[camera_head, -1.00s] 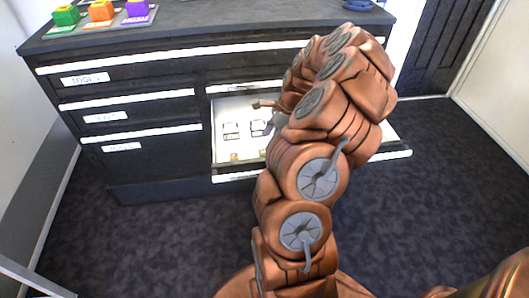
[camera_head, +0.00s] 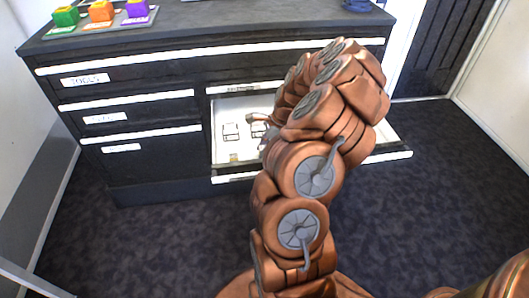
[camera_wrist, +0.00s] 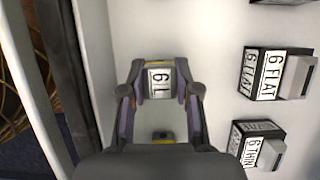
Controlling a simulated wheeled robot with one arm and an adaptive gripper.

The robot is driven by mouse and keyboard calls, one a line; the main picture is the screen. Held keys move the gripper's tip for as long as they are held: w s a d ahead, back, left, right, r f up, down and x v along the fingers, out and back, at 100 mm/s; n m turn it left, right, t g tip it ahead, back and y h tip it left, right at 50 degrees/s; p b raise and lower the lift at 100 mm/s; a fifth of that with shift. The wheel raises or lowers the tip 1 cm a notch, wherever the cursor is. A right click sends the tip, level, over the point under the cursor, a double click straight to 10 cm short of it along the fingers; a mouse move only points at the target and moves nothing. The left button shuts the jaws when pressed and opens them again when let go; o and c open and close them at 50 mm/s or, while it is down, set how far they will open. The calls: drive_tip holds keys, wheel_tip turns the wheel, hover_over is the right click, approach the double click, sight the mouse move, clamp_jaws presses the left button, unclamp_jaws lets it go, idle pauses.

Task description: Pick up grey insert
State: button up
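My gripper (camera_wrist: 160,88) points down into the open drawer in the wrist view. Its two fingers stand apart, one on each side of a small block (camera_wrist: 160,80) with a white label that seems to read "6 L" and a yellowish edge. The fingertips are close to the block's sides; I cannot tell if they touch it. In the head view my arm hides most of the gripper and the block.
The white drawer (camera_head: 222,143) holds black blocks labelled "6 FLAT" (camera_wrist: 274,75) and "6 THIN" (camera_wrist: 257,147) to the right in the wrist view. A drawer wall runs close on the left. Green, orange and purple blocks (camera_head: 101,12) stand on the cabinet top.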

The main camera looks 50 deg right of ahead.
clamp_jaws()
